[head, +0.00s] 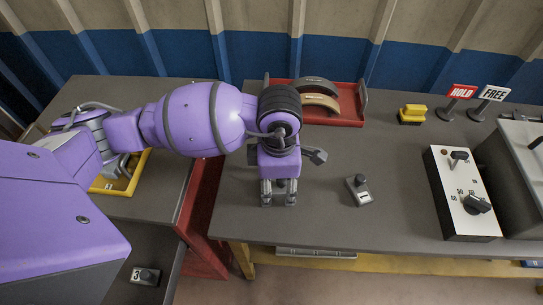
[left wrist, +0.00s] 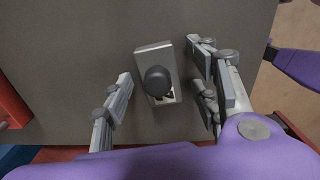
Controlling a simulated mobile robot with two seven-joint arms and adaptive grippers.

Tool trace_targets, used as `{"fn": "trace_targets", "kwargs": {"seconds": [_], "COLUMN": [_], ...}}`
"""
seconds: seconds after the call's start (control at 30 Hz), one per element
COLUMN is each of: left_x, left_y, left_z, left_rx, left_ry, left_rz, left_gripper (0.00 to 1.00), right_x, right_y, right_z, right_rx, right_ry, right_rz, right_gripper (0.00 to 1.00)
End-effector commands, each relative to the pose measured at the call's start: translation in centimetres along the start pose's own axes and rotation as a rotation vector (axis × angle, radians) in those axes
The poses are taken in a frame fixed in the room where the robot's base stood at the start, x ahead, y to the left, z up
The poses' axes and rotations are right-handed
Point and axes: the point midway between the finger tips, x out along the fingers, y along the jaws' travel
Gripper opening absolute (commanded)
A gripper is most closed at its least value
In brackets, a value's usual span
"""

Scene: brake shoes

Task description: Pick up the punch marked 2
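My left gripper (head: 279,203) points down over the middle of the grey bench, its fingers spread. In the left wrist view a grey punch with a round black knob (left wrist: 158,82) stands between the open fingers (left wrist: 165,95), apart from both. Its number is hidden or unreadable; in the head view the gripper mostly covers that spot. Another punch (head: 360,190), with a dark knob and pale label, stands on the bench to the right; its mark is too small to read. A punch marked 3 (head: 145,275) sits on a lower surface at bottom left. My right gripper is not in view.
A red tray (head: 350,112) with curved brake shoes stands behind the gripper. A yellow block (head: 411,114), HOLD (head: 462,91) and FREE (head: 494,93) signs and a white control box (head: 462,195) stand to the right. A yellow tray (head: 130,180) is at left.

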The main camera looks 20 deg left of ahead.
Motion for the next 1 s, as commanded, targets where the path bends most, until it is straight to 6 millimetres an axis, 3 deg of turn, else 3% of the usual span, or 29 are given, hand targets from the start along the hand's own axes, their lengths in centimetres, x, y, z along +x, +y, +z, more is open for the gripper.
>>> {"fn": "trace_targets", "kwargs": {"seconds": [0.07,0.4,0.77,1.0], "left_x": [-0.1,-0.1,-0.4,-2.7], "left_y": [0.1,0.1,0.1,0.2], "left_z": [0.1,0.1,0.1,0.2], "left_rx": [0.001,0.000,0.000,0.001], "left_ry": [-0.001,-0.001,-0.002,-0.005], "left_rz": [0.002,0.002,0.003,0.005], "left_gripper": [0.44,0.00,0.00,0.00], "right_x": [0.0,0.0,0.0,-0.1], "right_y": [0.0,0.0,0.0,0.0], "right_z": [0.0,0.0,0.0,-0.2], "right_rx": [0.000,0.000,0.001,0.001], "right_ry": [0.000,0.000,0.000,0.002], "right_rz": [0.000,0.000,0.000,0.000], "right_gripper": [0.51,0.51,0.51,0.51]}}
